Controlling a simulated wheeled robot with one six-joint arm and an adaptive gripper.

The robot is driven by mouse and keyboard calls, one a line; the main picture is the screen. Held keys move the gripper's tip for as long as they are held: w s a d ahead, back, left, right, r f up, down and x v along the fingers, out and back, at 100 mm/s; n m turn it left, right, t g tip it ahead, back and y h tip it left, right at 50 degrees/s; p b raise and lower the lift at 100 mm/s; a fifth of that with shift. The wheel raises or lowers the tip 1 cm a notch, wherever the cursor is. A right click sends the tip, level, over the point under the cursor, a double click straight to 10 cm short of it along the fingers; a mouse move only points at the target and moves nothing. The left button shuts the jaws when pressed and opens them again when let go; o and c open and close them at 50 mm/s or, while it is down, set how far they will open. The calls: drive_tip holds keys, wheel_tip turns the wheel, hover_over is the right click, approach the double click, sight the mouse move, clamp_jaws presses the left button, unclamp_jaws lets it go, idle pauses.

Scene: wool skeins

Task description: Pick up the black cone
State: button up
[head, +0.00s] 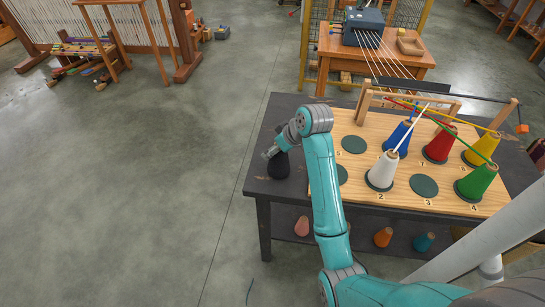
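The black cone (279,168) stands on the dark table top (258,187), left of the pale wooden board. Its outline is hard to make out against the dark top. My teal arm reaches up over the board and bends left. My gripper (270,153) is at the cone's upper part, overlapping it in the picture. The fingers are small and dark here, so I cannot tell whether they are open, shut or touching the cone.
The numbered board (400,197) holds white (382,171), blue (398,136), red (440,146), yellow (481,150) and green (476,183) cones. Strands run up to a rail behind. Several dark green spots are empty. More cones sit on the lower shelf.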

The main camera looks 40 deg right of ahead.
clamp_jaws()
drive_tip(key=shift+r, duration=0.1)
idle(0.3)
